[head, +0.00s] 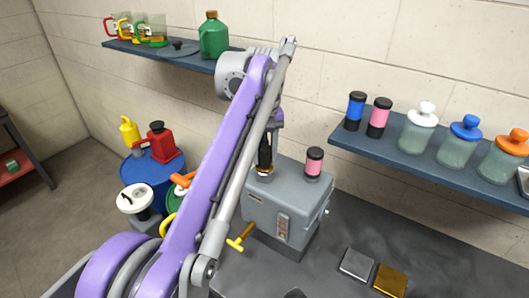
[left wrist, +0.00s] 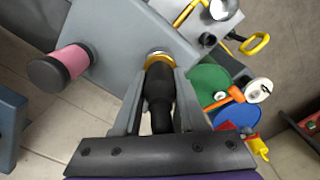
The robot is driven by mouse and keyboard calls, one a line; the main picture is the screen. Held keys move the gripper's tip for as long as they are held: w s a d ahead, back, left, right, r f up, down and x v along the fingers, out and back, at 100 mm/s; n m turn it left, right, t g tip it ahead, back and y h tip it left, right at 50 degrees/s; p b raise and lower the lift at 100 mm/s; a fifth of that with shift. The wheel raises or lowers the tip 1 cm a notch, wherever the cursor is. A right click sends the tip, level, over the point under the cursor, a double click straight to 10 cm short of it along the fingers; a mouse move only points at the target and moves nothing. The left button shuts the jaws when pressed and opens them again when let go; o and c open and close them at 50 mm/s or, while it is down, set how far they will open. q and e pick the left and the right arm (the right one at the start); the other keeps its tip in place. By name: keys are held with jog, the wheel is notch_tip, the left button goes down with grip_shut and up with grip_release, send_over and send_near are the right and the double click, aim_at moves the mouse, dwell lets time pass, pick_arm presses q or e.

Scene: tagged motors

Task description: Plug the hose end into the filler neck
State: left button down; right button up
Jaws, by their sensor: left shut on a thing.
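The black hose end (head: 265,153) is held upright above the top of a grey machine (head: 285,196). My left gripper (head: 268,138) is shut on it; in the left wrist view the two fingers (left wrist: 160,105) flank the black hose end (left wrist: 159,84). A brass-coloured ring (left wrist: 157,57) shows at its tip, against the machine's top (left wrist: 130,35). The filler neck is mostly hidden under the tip, where a pale rim (head: 264,175) shows. I cannot tell how deep the tip sits. My right gripper is not in view.
A pink, black-capped cylinder (head: 314,163) stands on the machine beside the hose end. A brass handle (head: 241,238) sticks out in front. A shelf (head: 400,142) with jars is at right. A blue drum (head: 150,177) with cans stands at left. Two small blocks (head: 357,263) lie on the bench.

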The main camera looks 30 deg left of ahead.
pick_arm(q)
jog(key=shift+f, duration=0.45)
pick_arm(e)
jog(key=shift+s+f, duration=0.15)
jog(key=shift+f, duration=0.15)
pick_arm(q)
jog(key=shift+c, duration=1.9)
grip_release()
notch_tip(320, 180, up, 11)
jog(key=shift+w+f+p, duration=0.1)
jog(key=shift+p, duration=0.95)
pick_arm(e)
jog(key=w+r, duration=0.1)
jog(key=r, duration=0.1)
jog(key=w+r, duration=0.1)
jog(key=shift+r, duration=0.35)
